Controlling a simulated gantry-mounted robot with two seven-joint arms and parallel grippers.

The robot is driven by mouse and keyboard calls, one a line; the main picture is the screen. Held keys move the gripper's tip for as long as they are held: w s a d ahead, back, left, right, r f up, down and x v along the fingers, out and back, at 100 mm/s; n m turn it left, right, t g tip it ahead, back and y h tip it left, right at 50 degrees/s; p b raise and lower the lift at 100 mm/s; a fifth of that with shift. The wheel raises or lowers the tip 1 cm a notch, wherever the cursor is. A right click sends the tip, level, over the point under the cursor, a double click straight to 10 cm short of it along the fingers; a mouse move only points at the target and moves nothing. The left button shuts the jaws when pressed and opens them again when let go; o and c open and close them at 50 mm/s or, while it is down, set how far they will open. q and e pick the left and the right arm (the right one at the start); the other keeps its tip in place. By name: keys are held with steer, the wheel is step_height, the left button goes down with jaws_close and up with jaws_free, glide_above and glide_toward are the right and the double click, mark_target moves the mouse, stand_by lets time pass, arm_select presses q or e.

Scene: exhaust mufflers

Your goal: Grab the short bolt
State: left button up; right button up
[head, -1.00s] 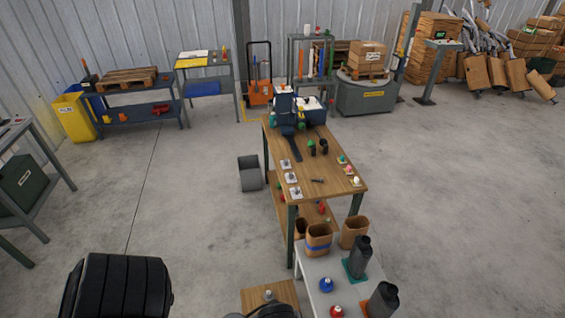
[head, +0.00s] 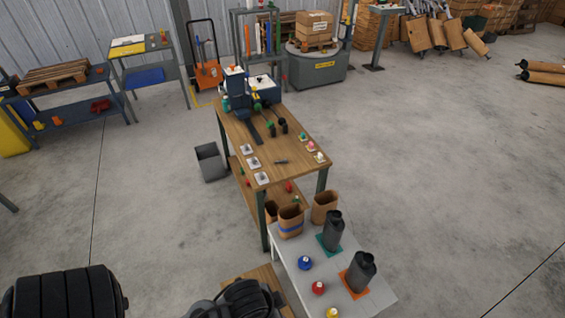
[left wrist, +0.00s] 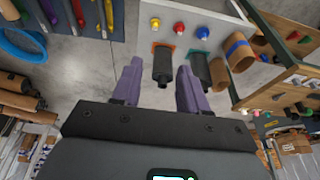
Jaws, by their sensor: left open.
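On the wooden workbench (head: 255,128), three small pale square plates carry small metal pieces: a far plate (head: 247,150), a middle plate (head: 254,162) and a near plate (head: 262,178). A small dark rod-like piece (head: 281,162) lies to their right. I cannot tell which of these small parts is the short bolt. My left gripper (left wrist: 160,66) shows in the left wrist view with its two purple fingers apart and nothing held between them. A dark muffler (left wrist: 164,66) appears beyond the fingers. My right gripper is not identifiable in either view.
A light table (head: 290,262) in front of the workbench holds two dark mufflers on coloured mats, brown containers and blue, red and yellow knobbed pieces. A grey bin (head: 210,162) stands left of the workbench. Open concrete floor lies to both sides.

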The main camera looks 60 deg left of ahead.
arm_select(q)
steer(key=shift+a, duration=0.15)
steer(key=o, duration=1.1)
